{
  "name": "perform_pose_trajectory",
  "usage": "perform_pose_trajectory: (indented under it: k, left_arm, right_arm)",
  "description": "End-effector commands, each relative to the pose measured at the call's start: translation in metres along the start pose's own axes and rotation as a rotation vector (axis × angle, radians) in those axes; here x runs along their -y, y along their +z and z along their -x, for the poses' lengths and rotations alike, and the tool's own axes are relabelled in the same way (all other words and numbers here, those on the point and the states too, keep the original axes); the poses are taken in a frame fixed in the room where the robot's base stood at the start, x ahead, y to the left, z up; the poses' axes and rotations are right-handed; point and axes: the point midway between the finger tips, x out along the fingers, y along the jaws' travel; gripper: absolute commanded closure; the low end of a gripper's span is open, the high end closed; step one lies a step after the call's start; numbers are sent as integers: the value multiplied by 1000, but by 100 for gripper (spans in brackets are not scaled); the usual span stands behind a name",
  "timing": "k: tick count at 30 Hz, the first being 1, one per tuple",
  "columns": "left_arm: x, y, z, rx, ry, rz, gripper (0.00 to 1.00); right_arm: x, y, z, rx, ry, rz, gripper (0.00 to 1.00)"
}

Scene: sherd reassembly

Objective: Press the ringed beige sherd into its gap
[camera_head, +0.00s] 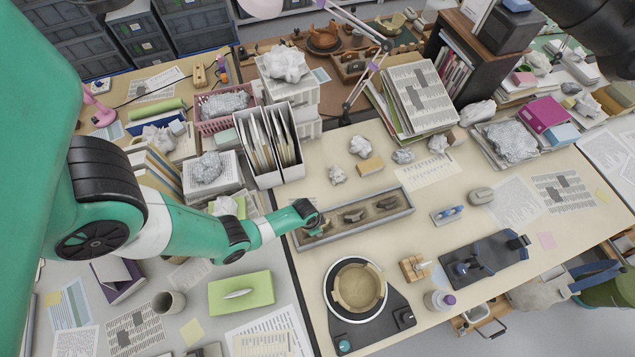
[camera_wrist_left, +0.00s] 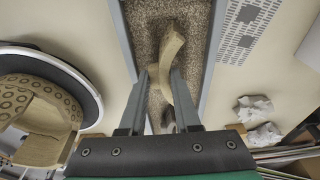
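A partly rebuilt beige bowl (camera_head: 360,287) stands on a round turntable at the front centre. In the left wrist view the bowl (camera_wrist_left: 38,105) shows dark rings on its wall. A long grey sand tray (camera_head: 410,208) lies behind it, with dark-looking sherds (camera_head: 354,214) in it. My left gripper (camera_head: 314,222) is low over the tray's left end. In the left wrist view its fingers (camera_wrist_left: 165,75) are apart, on either side of a curved beige sherd (camera_wrist_left: 172,45) standing edge-on in the tray. I cannot see rings on that sherd. My right gripper is out of view.
Crumpled paper (camera_head: 360,146) lies behind the tray.

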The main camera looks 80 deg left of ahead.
Motion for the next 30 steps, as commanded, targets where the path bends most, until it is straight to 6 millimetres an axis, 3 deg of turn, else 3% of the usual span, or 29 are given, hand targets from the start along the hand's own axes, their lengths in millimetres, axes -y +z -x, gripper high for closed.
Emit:
perform_pose_trajectory:
  k: [1,4,5,11,30]
  left_arm:
    - [0,0,0,0,0,0,81]
    - [0,0,0,0,0,0,99]
    - [0,0,0,0,0,0,100]
    - [0,-1,4,0,0,0,100]
    - [0,-9,50,-1,0,0,100]
  right_arm:
    - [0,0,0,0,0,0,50]
    - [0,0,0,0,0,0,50]
    - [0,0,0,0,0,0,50]
    - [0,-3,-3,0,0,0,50]
    - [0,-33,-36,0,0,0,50]
